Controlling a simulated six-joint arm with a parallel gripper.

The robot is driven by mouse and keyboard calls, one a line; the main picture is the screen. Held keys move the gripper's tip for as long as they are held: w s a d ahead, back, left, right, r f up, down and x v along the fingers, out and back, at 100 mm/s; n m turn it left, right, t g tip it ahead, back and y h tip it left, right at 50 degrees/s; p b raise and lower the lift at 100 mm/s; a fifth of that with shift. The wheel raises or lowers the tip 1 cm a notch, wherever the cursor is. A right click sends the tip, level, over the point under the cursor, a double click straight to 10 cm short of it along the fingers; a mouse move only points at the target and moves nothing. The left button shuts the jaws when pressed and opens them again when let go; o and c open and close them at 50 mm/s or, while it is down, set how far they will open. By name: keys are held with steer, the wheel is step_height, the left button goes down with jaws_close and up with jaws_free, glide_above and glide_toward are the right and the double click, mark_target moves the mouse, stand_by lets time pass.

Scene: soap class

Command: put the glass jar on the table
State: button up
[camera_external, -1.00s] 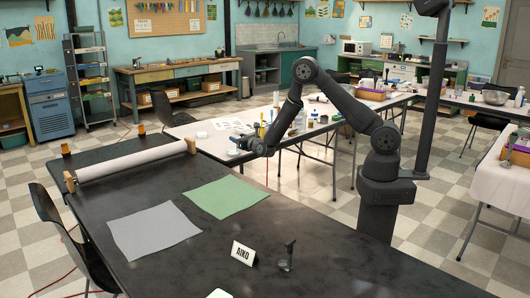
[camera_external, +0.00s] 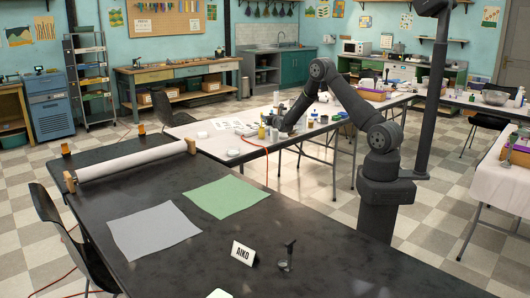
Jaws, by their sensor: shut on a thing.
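My gripper (camera_external: 271,123) is over the near side of the white-covered table (camera_external: 216,146), among small bottles and pots. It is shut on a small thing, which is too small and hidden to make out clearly. I cannot tell whether that thing touches the tabletop. No glass jar can be picked out for certain among the small containers. The dark table (camera_external: 330,245) in front holds no jar that I can see.
A grey sheet (camera_external: 154,231) and a green sheet (camera_external: 221,197) lie on the dark table. A name sign (camera_external: 243,253), a small dark stand (camera_external: 288,256) and a paper roll (camera_external: 132,160) are there too. The dark table's right part is clear.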

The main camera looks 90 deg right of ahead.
steer(key=shift+w+a+f, duration=0.5)
steer(key=shift+w+f, duration=1.3)
steer(key=shift+w, duration=0.05)
steer(key=shift+w+a+f, duration=0.5)
steer(key=shift+w+f, duration=1.35)
steer(key=shift+w, duration=0.05)
steer(key=shift+w+a+f, duration=0.5)
steer(key=shift+w+f, duration=1.3)
steer(key=shift+w, duration=0.05)
steer(key=shift+f, duration=0.15)
steer(key=o, duration=1.1)
steer(key=shift+r, duration=0.2)
steer(key=v, duration=1.2)
